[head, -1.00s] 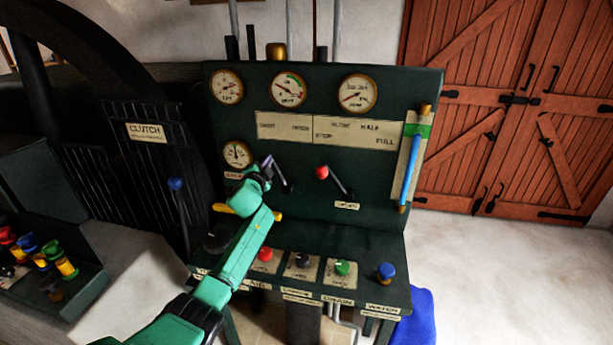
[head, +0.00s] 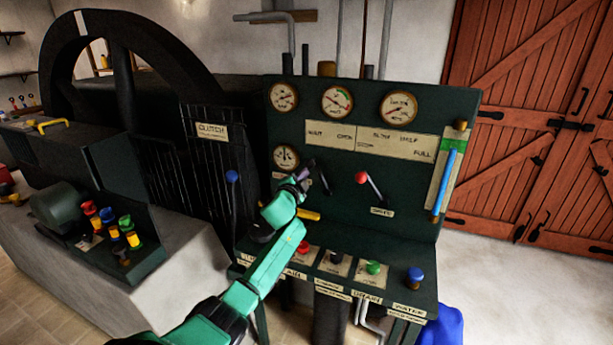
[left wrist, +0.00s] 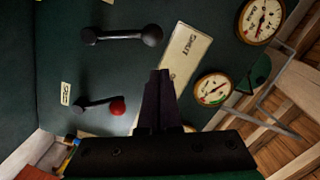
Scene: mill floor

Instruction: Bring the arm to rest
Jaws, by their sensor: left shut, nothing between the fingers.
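My left arm, green with black joints, reaches from the bottom of the head view up to the dark green control panel (head: 340,235). My left gripper (head: 305,172) is in front of the panel, near the dark lever (head: 322,178) and below the gauges. In the left wrist view the two dark fingers (left wrist: 158,95) are together with nothing between them. The red-knobbed lever (head: 362,179) is right of the gripper; it also shows in the left wrist view (left wrist: 117,105). I cannot tell whether the fingertips touch the panel. My right gripper is not in view.
A console shelf with a red knob (head: 303,247), a green knob (head: 373,267) and a blue knob (head: 414,274) juts out below the gripper. A blue-topped clutch lever (head: 232,177) stands left of the arm. Open floor (head: 510,285) lies right, before red wooden doors (head: 535,120).

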